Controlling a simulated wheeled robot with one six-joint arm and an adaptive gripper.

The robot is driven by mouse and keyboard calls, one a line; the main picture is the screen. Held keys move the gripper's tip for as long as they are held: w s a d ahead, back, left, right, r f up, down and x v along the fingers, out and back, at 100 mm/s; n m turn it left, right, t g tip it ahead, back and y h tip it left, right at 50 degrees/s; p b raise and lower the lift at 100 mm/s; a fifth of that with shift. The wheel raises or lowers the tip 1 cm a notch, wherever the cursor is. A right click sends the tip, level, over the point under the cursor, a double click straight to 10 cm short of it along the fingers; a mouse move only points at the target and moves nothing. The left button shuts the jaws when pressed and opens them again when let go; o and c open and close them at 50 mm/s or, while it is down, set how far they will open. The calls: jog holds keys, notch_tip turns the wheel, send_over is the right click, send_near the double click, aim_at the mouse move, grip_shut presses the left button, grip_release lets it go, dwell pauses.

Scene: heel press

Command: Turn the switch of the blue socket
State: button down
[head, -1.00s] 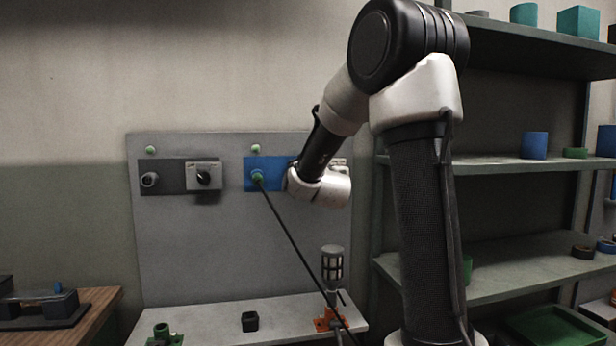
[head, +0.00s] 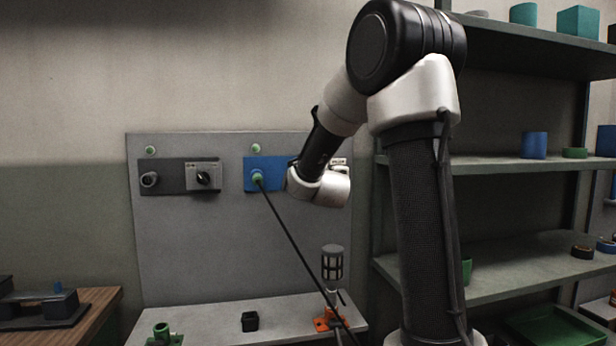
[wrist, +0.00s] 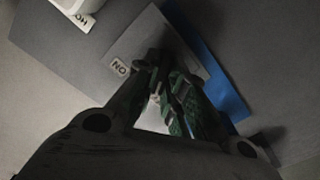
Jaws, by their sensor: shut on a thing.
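The blue socket (head: 262,172) is on the upright grey panel in the head view, with a green plug and dark cable in it. My wrist covers most of its switch in that view. The wrist view shows the grey switch plate (wrist: 142,40) with an "ON" label, tilted in the picture, and the blue backing (wrist: 222,88) beside it. My gripper (wrist: 160,72) is at the plate, with its fingers closed around the dark switch knob (wrist: 154,58). The fingers hide much of the knob, so its exact angle is hard to tell.
A dark grey socket (head: 160,178) with its own switch (head: 203,177) is left on the same panel (head: 200,240). A shelf unit (head: 500,164) stands right. A lamp-like fixture (head: 332,264) and small parts stand on the ledge below.

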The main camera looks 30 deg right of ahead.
jog(key=m, duration=1.3)
jog(key=shift+s+d, duration=0.1)
jog(key=shift+d, duration=0.2)
dwell(0.4)
jog(key=c, duration=1.5)
grip_release()
jog(key=v, duration=1.2)
